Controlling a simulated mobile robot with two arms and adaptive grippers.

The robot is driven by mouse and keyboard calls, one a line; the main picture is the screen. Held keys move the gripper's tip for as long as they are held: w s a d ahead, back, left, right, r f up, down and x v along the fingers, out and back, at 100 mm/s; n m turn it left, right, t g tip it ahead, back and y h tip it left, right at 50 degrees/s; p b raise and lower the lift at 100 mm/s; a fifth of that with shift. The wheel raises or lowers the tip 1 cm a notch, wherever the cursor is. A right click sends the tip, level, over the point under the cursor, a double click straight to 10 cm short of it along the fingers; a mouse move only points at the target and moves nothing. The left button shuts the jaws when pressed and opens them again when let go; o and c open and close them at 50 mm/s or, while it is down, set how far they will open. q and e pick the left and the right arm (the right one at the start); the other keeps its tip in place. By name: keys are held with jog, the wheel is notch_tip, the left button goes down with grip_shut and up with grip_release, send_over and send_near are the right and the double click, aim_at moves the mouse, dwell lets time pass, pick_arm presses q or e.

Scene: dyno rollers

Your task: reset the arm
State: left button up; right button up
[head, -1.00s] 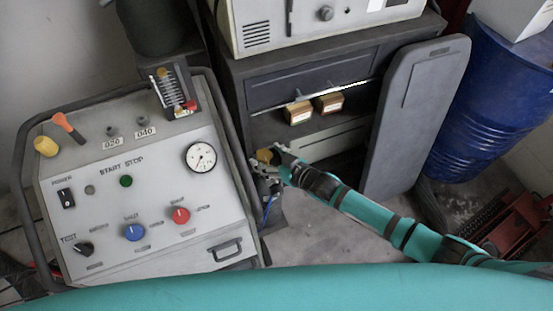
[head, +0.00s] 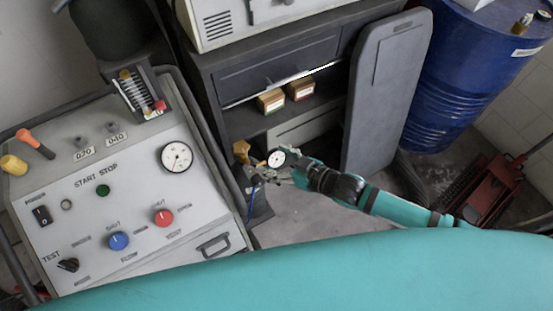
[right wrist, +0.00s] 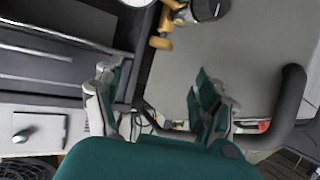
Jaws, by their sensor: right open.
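My right arm comes in from the right in the head view. Its gripper (head: 262,174) is open beside the right edge of the control panel, just below a brass fitting (head: 241,150) and a small white dial gauge (head: 276,158). In the right wrist view the two fingers of the gripper (right wrist: 157,98) are spread with nothing between them. The brass fitting (right wrist: 163,28) shows beyond them at the top and looks apart from the fingers. My left gripper is out of view.
The grey control panel (head: 130,200) with knobs and a tubular frame stands at the left. A dark cabinet (head: 235,120) holds two small boxes (head: 284,95) on its shelf. A grey board (head: 385,100) leans at its right, near a blue drum (head: 475,75). Some floor (head: 310,205) is clear.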

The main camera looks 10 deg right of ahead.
jog(key=shift+f, duration=0.1)
jog(key=d+f+m+h, duration=0.1)
jog(key=d+f+h, duration=0.1)
jog(key=d+f, duration=0.35)
jog(key=d+f+m+h, duration=0.1)
jog(key=d+f+h, duration=0.15)
jog(key=f, duration=0.55)
jog(key=s+d+f+m+g+h, duration=0.1)
jog(key=s+d+f+g+h, duration=0.1)
jog(key=s+d+f, duration=0.4)
jog(key=s+d+f+m+g+h, duration=0.1)
jog(key=s+f, duration=0.3)
jog(key=f, duration=0.5)
jog(key=s+f+m+g, duration=0.1)
jog(key=s+f+g, duration=0.2)
jog(key=s, duration=1)
jog(key=s+f+g+h, duration=0.1)
jog(key=s+f+g, duration=0.2)
jog(key=s+f, duration=0.5)
jog(key=s, duration=0.5)
jog(key=shift+s+m, duration=0.15)
jog(key=shift+m, duration=0.25)
